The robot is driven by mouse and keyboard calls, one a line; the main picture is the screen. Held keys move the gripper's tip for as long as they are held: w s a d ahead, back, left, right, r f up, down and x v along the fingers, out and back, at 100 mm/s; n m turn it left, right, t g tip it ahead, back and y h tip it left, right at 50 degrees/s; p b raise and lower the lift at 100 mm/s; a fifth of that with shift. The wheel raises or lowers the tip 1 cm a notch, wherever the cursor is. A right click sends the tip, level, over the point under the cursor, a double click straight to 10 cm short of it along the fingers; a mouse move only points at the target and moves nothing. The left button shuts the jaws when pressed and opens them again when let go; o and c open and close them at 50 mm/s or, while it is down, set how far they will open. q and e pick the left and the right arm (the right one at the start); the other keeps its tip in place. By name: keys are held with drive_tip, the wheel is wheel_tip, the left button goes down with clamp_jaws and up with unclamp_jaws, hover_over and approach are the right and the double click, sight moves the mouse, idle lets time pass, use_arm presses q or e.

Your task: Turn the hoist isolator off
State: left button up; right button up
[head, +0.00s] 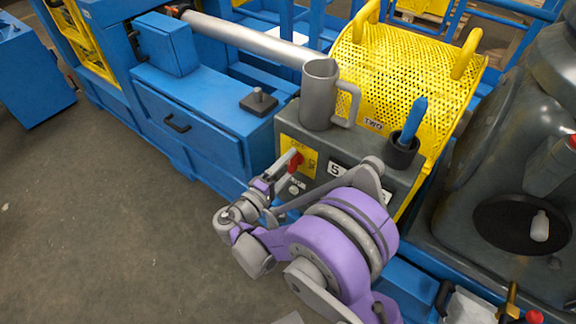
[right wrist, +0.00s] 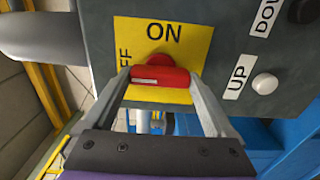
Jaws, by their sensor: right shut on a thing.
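The hoist isolator is a red handle (head: 295,161) on a yellow plate (head: 290,147) at the left end of a grey control box (head: 395,169). In the right wrist view the red handle (right wrist: 160,77) sits on the yellow plate (right wrist: 188,35), which reads ON at the top and has a partly covered OFF at the left. My right gripper (right wrist: 160,82) is shut on the red handle, one finger on each side. The handle's bar lies across the wrist picture, below its round red hub. My left gripper is not in view.
A grey mug-shaped cylinder (head: 318,100) and a black cup (head: 399,152) with a blue-handled tool (head: 414,118) stand on the box. UP and DOWN labels and a white button (right wrist: 265,83) are beside the plate. A yellow mesh guard (head: 400,70) is behind. Open floor lies left.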

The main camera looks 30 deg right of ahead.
idle(0.4)
drive_tip(key=o, duration=1.1)
drive_tip(key=shift+c, duration=0.2)
drive_tip(key=p+v, duration=0.1)
drive_tip(key=v, duration=1)
drive_tip(key=shift+d, duration=0.15)
